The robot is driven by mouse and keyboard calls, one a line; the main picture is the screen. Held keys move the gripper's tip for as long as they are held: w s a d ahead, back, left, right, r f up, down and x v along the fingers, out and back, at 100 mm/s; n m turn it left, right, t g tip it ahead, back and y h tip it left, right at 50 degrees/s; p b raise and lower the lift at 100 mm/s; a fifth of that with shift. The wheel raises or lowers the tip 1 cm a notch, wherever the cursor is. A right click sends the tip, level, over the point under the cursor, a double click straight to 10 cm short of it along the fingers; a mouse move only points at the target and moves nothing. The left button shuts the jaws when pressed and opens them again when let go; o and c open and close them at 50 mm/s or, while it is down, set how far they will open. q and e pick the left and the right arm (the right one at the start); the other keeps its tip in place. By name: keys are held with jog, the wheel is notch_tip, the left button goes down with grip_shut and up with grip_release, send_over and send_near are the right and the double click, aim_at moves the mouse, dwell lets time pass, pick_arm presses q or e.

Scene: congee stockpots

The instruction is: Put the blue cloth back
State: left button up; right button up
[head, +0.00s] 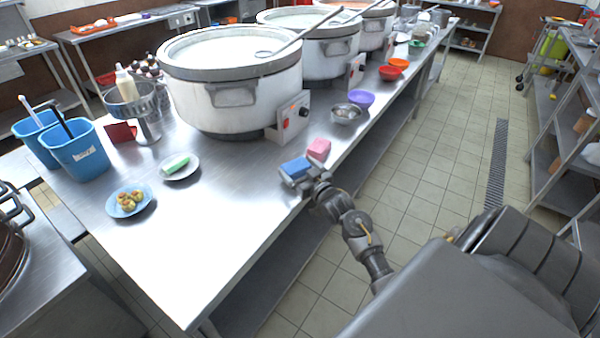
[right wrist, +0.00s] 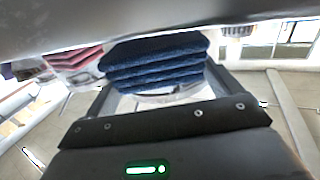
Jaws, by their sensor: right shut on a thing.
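The blue cloth (head: 296,167) is a folded stack at the right edge of the steel table (head: 215,235). My right gripper (head: 307,180) is shut on the blue cloth. In the right wrist view the folded layers of the blue cloth (right wrist: 155,62) show at the gripper's jaws. A pink folded cloth (head: 319,149) lies just behind the blue one; it also shows in the right wrist view (right wrist: 75,62). I cannot tell whether the blue cloth touches the table. My left gripper is not in view.
Large white stockpots (head: 232,85) stand along the table, the nearest with a control box (head: 291,117). A steel bowl (head: 346,113) and a purple bowl (head: 361,98) are behind the cloths. A plate with a green item (head: 178,167) and a food plate (head: 131,203) lie left. The table's front is clear.

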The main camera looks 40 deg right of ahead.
jog(key=shift+f, duration=0.85)
jog(key=shift+f, duration=0.15)
jog(key=o, duration=0.6)
jog(key=shift+r, duration=0.2)
jog(key=s, duration=0.4)
jog(key=s+a, duration=0.1)
jog(key=s, duration=0.3)
jog(key=s+b, duration=0.1)
jog(key=s, duration=0.3)
jog(key=shift+a, duration=0.15)
jog(key=shift+f, duration=0.1)
